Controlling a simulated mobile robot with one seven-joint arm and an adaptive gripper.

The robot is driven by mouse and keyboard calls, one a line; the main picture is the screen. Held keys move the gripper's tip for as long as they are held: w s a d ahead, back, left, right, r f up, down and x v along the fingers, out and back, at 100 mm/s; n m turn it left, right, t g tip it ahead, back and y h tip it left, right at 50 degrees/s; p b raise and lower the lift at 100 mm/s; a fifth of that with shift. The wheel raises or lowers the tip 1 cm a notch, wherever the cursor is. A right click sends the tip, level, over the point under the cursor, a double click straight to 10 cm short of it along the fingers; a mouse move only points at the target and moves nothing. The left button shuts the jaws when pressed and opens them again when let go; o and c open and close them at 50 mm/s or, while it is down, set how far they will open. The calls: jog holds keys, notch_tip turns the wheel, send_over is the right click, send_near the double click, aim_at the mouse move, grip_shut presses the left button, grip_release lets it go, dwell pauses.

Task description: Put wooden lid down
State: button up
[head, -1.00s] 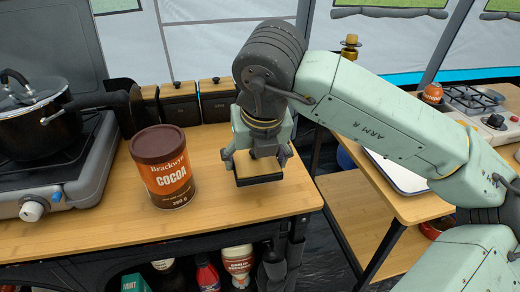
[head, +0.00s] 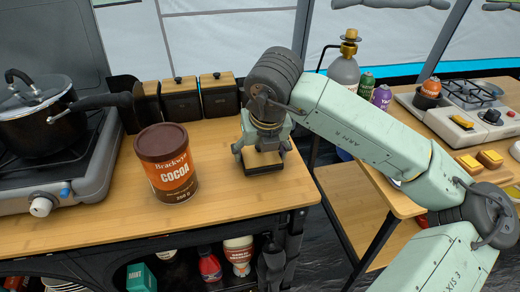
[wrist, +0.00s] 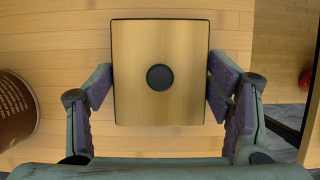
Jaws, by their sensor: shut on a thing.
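The wooden lid (wrist: 180,95) is a rectangular wooden plate with a dark rim and a round black knob. My gripper (wrist: 160,90) is shut on its two long sides. In the head view the lid (head: 262,169) hangs under my gripper (head: 262,150), close over the right part of the wooden table; whether it touches the tabletop I cannot tell. The lid's far part is hidden by the gripper in the head view.
A cocoa tin (head: 168,165) stands left of my gripper. Several dark canisters (head: 218,95) line the table's back edge. A stove with a black pot (head: 35,115) is at the left. The table's front right (head: 250,200) is clear.

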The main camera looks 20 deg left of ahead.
jog(key=o, duration=1.2)
jog(key=shift+f, duration=0.1)
jog(key=shift+c, duration=0.2)
jog(key=shift+r+p, duration=0.3)
jog(key=shift+p, duration=0.1)
jog(key=b+v, duration=0.2)
jog(key=v, duration=0.9)
jog(key=shift+r, duration=0.35)
jog(key=shift+s, duration=0.1)
